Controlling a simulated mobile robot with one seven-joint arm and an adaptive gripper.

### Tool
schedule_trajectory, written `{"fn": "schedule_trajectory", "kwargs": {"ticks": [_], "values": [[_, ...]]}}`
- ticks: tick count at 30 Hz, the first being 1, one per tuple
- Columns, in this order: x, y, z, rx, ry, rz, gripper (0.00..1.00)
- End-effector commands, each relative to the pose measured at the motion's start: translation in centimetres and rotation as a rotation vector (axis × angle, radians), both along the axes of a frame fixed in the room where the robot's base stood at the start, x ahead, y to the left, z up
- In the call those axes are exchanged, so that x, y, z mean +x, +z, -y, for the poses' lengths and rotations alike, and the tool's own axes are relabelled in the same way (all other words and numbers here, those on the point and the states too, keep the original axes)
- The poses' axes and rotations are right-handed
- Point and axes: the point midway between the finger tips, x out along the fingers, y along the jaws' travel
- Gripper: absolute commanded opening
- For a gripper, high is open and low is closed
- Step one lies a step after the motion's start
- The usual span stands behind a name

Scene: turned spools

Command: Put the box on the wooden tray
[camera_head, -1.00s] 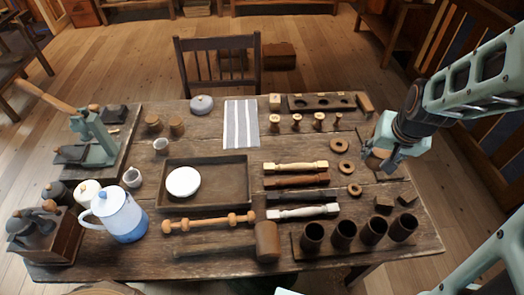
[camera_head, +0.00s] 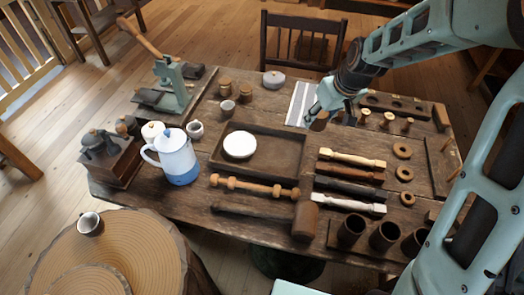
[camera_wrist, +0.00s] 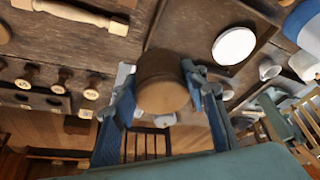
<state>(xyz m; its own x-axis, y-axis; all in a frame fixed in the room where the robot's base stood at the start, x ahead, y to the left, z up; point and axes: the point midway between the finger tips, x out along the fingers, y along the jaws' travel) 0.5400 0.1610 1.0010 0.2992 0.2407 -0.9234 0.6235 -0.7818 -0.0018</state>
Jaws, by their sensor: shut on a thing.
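My gripper (camera_head: 328,108) is shut on a round brown wooden box (camera_head: 319,123), held above the back part of the table near a striped cloth. In the wrist view the box (camera_wrist: 162,82) sits between the two fingers, its paler round face toward the camera. The wooden tray (camera_head: 278,157) is dark, rectangular and low-rimmed, in the middle of the table, nearer the camera and left of my gripper. A white round disc (camera_head: 239,145) lies in its left part; the right part is bare. The tray's far side is in clear view.
The striped cloth (camera_head: 299,104) lies behind the tray. Turned spindles (camera_head: 350,176) lie right of it, and a spindle and mallet (camera_head: 304,220) in front. A white-and-blue pot (camera_head: 177,158) stands left. Dark cups (camera_head: 383,236) stand front right.

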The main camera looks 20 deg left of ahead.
Motion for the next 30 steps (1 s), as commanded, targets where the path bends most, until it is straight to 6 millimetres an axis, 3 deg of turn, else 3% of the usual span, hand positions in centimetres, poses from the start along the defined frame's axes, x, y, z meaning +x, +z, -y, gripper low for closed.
{"fn": "schedule_trajectory", "kwargs": {"ticks": [1,9,15,19,23,26,30], "values": [[0.6,-1.3,-2.5,0.004,0.08,-0.003,0.12],[2.0,-4.8,-14.0,0.004,0.473,-0.002,0.12],[2.1,-6.4,-19.8,0.002,0.669,0.0,0.12],[2.0,-6.9,-21.6,0.0,0.733,0.001,0.12],[1.9,-7.2,-21.8,-0.002,0.757,-0.001,0.12],[1.6,-7.7,-20.5,-0.003,0.76,-0.001,0.12],[0.7,-9.0,-17.3,-0.002,0.756,-0.004,0.12]]}}
